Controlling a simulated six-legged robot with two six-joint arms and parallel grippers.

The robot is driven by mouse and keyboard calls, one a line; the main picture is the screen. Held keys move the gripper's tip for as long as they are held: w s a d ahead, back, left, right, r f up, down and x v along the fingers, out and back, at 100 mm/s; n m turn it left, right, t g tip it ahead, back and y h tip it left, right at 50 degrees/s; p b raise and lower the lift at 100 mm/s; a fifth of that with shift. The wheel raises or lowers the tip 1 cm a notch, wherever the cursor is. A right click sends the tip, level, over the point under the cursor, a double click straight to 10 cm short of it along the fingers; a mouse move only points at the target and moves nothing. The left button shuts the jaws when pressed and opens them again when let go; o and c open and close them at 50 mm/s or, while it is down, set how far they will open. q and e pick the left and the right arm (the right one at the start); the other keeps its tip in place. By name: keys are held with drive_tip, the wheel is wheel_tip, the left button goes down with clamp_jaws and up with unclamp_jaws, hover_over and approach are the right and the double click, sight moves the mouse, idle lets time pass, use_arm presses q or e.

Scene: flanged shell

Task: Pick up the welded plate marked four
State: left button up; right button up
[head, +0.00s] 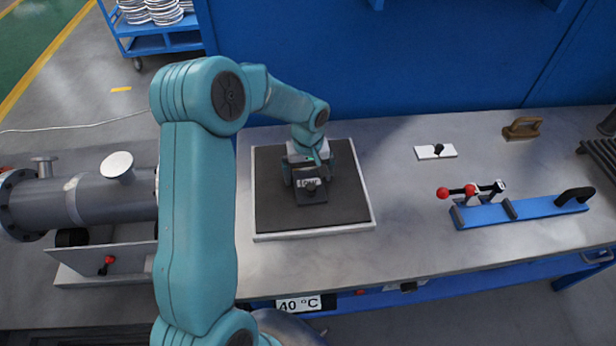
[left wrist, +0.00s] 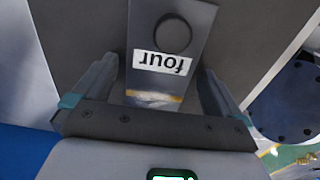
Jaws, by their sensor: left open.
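The welded plate marked four (head: 312,197) is a small dark grey plate lying on a dark mat in a pale-rimmed square tray (head: 314,233). In the left wrist view the plate (left wrist: 200,28) has a white label reading "four" upside down, a dark round feature above it and a yellowish weld-like strip near its lower edge. My left gripper (head: 308,176) is over the plate, its open fingers on either side of it. In the left wrist view the fingers of the gripper (left wrist: 160,72) flank the label with gaps on both sides. My right gripper is not visible.
A grey flanged pipe (head: 115,197) lies left. Bare bench separates tray and blue bar.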

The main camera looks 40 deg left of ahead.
use_arm(q)
drive_tip(key=shift+w+f, duration=0.1)
drive_tip(key=c, duration=1.8)
drive_tip(key=shift+a, duration=0.1)
clamp_jaws()
drive_tip(key=shift+r, duration=0.2)
